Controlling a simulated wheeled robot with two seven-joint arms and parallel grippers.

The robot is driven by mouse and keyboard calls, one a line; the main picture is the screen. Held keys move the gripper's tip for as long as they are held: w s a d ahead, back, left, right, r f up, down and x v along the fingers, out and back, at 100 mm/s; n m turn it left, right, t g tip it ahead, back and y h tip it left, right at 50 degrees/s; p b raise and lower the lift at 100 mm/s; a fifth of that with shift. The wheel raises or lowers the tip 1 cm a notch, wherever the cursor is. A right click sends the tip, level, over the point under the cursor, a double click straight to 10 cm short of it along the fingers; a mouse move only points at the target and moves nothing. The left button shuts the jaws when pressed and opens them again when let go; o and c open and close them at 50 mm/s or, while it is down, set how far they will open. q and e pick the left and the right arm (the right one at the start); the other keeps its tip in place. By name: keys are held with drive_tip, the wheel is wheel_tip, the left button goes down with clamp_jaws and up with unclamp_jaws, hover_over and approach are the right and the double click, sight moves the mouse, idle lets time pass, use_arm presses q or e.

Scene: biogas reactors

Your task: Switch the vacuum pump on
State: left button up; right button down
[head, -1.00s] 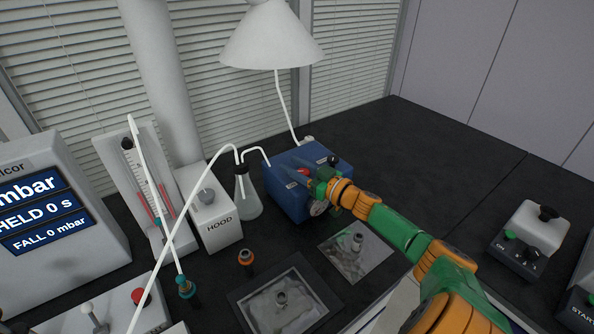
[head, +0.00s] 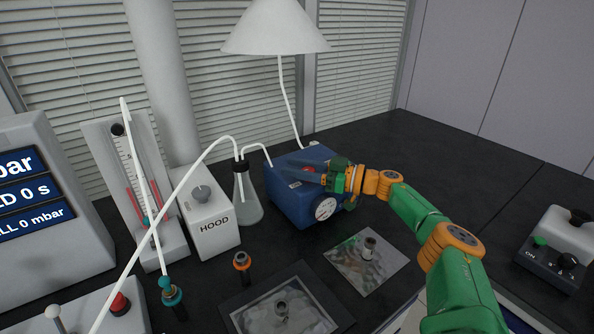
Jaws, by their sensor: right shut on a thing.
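The vacuum pump (head: 290,207) is a blue box on the dark bench, with a round white gauge (head: 325,208) on its front. A small red switch (head: 308,170) shows on its top. My right gripper (head: 312,178) reaches in from the right, low over the pump's top, with its fingertips at the red switch. It looks shut on the switch, though the fingers hide most of the contact. Whether the switch is on or off cannot be seen. My left gripper is not in view.
A switch box (head: 556,255) stands at the right. The bench behind my right arm is clear.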

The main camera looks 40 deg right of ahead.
drive_tip(key=shift+f, duration=0.15)
drive_tip(key=shift+c, duration=2.3)
unclamp_jaws()
drive_tip(key=shift+w, duration=0.1)
drive_tip(key=b+v, duration=0.1)
drive_tip(key=v, duration=0.5)
drive_tip(key=shift+d+f+b, duration=0.1)
drive_tip(key=shift+f+b, duration=0.05)
drive_tip(key=shift+b, duration=0.2)
drive_tip(key=shift+s+d, duration=0.15)
drive_tip(key=shift+s, duration=0.35)
drive_tip(key=shift+r, duration=0.2)
